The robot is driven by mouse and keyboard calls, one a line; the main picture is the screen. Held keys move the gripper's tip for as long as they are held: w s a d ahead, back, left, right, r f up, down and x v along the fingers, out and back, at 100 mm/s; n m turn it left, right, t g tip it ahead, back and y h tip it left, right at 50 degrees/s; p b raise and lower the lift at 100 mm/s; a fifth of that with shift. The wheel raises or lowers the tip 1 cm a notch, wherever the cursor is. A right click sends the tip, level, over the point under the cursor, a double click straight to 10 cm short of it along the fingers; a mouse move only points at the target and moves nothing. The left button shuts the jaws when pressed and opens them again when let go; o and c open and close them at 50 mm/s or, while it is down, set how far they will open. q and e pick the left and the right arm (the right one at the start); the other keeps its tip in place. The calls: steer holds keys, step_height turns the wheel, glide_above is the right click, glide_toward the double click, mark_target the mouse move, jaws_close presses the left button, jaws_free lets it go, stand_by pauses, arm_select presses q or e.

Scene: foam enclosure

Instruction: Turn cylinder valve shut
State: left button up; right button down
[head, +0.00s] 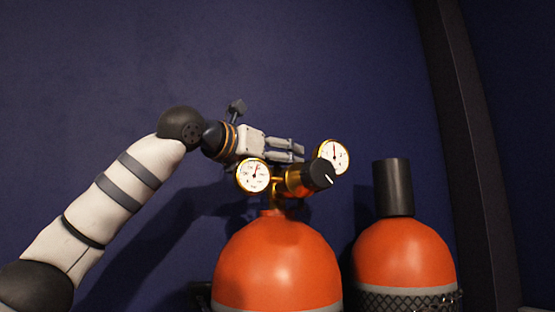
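An orange gas cylinder (277,262) stands upright at the lower middle of the head view. On its top sits a brass valve (277,186) with a black knob (319,174) facing right and toward me; the knob has a white mark. Two round white gauges, one left (253,175) and one right (331,156), flank the valve. My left gripper (302,152) reaches in from the left, its fingers pointing right, above and seemingly behind the valve. Its fingers look close together with a narrow gap; how far open they are is unclear. I see nothing held. My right gripper is out of view.
A second orange cylinder (404,254) with a dark cap (392,187) and black netting stands to the right. A dark blue wall (250,50) is behind, with a dark vertical post (463,140) at right.

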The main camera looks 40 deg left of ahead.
arm_select(q)
steer(key=c, duration=1.2)
steer(key=shift+h, duration=0.5)
steer(key=m+g+h, duration=0.1)
steer(key=m+h, duration=0.3)
steer(key=h, duration=0.2)
steer(key=shift+m, duration=0.4)
steer(key=shift+d+m+g+h, duration=0.1)
steer(key=shift+m+g+h, duration=1.25)
steer(key=shift+h, duration=0.75)
steer(key=shift+f+m+h, duration=0.1)
steer(key=shift+m+h, duration=0.15)
steer(key=shift+h, duration=0.05)
steer(key=o, duration=1.2)
